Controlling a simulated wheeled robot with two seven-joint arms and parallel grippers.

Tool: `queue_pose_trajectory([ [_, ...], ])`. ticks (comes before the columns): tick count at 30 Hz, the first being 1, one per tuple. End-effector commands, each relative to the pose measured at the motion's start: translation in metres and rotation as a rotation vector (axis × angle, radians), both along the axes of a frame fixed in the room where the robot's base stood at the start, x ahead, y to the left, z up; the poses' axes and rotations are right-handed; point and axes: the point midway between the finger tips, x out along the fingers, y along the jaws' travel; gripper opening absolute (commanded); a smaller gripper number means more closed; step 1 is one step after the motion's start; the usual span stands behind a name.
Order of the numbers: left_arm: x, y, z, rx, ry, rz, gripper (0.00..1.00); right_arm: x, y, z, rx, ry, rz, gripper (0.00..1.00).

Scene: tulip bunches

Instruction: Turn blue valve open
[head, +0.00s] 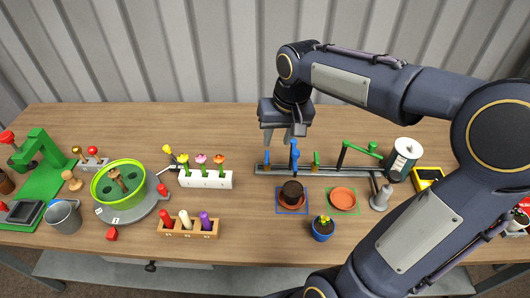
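The blue valve (294,154) stands on a grey rail (335,170) near the middle of the table, its blue handle upright. My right gripper (279,140) points down just above and behind the rail, beside the top of the blue valve. Its two fingers are apart with a gap between them, and I see nothing held. One finger looks close to the valve's top; I cannot tell whether they touch. My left gripper is out of view.
A small blue part (266,158) and a green valve (317,159) flank the blue valve. A brown pot (291,194) and an orange saucer (342,196) lie in front. The white flower block (206,180) is left.

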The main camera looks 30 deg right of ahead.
Motion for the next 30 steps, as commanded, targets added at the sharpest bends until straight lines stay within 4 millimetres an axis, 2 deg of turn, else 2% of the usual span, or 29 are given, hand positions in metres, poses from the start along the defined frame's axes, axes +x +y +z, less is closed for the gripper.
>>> queue_pose_trajectory([
  [1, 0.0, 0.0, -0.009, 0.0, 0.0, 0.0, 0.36, 0.02, -0.006, -0.017, -0.008, 0.03, -0.02, 0.35],
  [6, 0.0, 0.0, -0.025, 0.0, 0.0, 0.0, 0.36, 0.085, -0.027, -0.065, -0.034, 0.125, -0.119, 0.35],
  [9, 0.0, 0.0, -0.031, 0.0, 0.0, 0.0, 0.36, 0.111, -0.037, -0.091, -0.042, 0.164, -0.174, 0.35],
  [12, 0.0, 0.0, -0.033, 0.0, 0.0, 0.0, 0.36, 0.125, -0.044, -0.107, -0.046, 0.187, -0.212, 0.35],
  [19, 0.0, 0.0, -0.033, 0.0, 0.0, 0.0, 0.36, 0.131, -0.048, -0.129, -0.05, 0.203, -0.233, 0.35],
  [30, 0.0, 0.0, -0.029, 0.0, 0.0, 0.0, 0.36, 0.131, -0.048, -0.182, -0.048, 0.201, -0.233, 0.35],
])
